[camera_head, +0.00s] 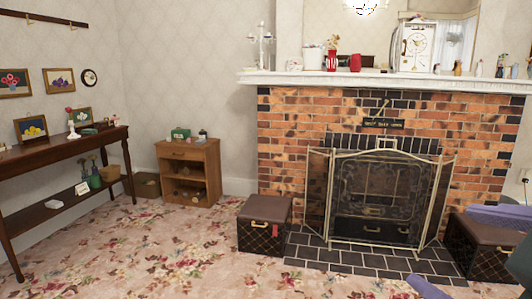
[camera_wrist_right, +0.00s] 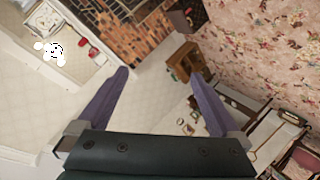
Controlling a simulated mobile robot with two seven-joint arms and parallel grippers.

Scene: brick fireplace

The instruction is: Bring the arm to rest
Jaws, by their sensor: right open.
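My right gripper (camera_head: 442,246) shows at the lower right of the head view. Its two purple fingers stand well apart, one near the right edge and one at the bottom edge. In the right wrist view the open gripper (camera_wrist_right: 159,74) has nothing between its fingers. That view is steeply tilted, with wall, furniture and carpet beyond the fingertips. Most of the right arm is out of view. My left gripper is in neither view.
A brick fireplace (camera_head: 290,130) with a folding metal screen (camera_head: 375,195) stands ahead. Dark boxes (camera_head: 264,225) (camera_head: 482,245) flank the hearth. A small wooden cabinet (camera_head: 188,172) and a long side table (camera_head: 60,145) stand to the left. The flowered carpet (camera_head: 150,255) in front is clear.

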